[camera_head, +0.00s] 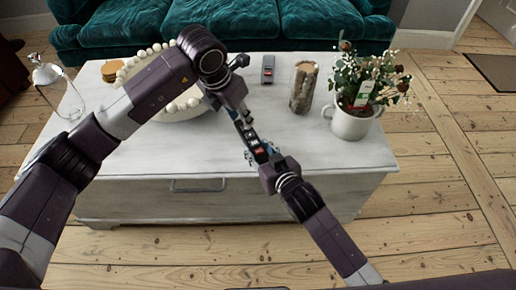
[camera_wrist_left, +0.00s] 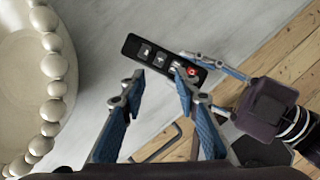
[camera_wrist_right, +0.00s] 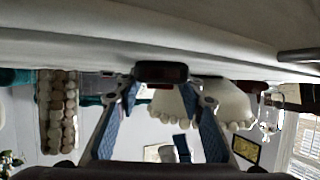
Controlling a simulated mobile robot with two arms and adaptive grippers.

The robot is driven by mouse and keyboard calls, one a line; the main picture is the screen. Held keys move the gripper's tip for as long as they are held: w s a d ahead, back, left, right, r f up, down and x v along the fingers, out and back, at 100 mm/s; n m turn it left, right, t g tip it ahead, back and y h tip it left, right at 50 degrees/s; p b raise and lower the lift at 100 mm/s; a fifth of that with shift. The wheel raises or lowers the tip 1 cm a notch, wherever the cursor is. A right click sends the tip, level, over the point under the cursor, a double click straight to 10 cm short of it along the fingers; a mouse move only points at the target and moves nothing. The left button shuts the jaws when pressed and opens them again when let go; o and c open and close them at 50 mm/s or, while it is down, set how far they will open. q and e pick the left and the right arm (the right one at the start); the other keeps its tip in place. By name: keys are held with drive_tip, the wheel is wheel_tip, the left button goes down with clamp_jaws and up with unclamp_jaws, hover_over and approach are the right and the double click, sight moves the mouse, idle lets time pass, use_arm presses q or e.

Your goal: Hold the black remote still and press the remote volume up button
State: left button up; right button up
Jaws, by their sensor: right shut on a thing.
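The black remote (camera_head: 257,150) is in the middle of the head view, at the table's front edge. In the left wrist view the remote (camera_wrist_left: 155,56) lies across the top, with pale button symbols and a red button at its right end. My right gripper (camera_head: 260,156) is shut on the remote's near end; the remote's end (camera_wrist_right: 161,72) shows between its fingertips in the right wrist view. My left gripper (camera_head: 244,124) is above the remote, its fingers (camera_wrist_left: 157,88) apart with nothing between them. Its fingertips look close to the remote; contact is unclear.
A white table (camera_head: 225,155) stands before a green sofa (camera_head: 225,20). On it are a bowl with beads (camera_head: 185,108), a small grey-black object (camera_head: 268,69), a bark-covered cylinder (camera_head: 302,88), a potted plant (camera_head: 352,124) and a glass item (camera_head: 47,76).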

idle(0.4)
use_arm(q)
clamp_jaws()
idle(1.2)
